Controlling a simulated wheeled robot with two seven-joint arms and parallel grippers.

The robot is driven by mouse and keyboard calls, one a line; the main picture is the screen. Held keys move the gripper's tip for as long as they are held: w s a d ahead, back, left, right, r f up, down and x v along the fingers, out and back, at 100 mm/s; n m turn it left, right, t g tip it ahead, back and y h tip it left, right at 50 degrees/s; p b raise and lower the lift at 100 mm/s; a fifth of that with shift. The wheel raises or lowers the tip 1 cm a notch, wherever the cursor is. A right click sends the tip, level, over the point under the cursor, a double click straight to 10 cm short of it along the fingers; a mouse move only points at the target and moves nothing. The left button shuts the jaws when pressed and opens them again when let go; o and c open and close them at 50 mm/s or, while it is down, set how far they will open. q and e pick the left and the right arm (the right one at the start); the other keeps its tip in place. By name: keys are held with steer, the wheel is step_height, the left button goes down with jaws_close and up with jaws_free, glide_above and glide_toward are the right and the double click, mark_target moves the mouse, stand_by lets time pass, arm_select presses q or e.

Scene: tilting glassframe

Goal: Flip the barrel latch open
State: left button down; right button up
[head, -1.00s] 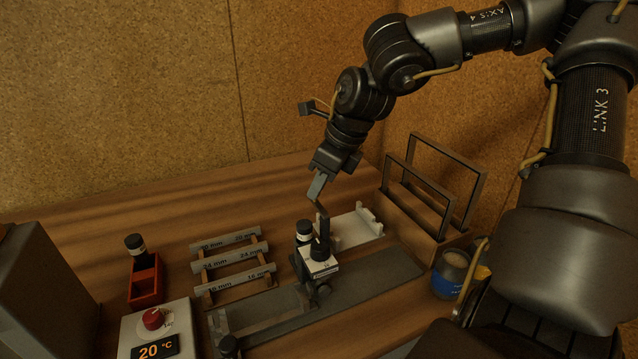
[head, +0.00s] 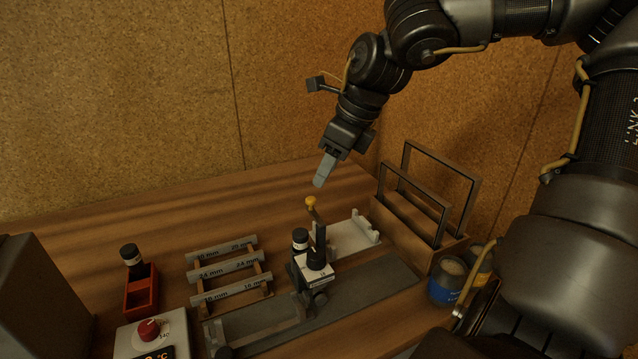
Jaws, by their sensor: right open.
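A small dark device (head: 317,283) like a microscope stands on the grey base plate (head: 375,283). A thin lever (head: 313,213) with a yellow knob (head: 311,202) rises from its dark upright barrel (head: 318,240), leaning slightly to the left at the top. I take this lever to be the latch; its pivot is too small to make out. My right gripper (head: 320,181) is open and empty, above the knob and a little to its right in the picture, with a small gap between them. My left gripper is out of view.
A rack of marked bars (head: 225,272) and a red holder with a black-capped bottle (head: 142,289) stand left. A temperature unit (head: 149,331) is at front left. A pale tray (head: 352,236), a wooden rack with upright frames (head: 425,220) and jars (head: 446,284) are right.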

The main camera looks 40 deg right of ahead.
steer(key=shift+v, duration=2.15)
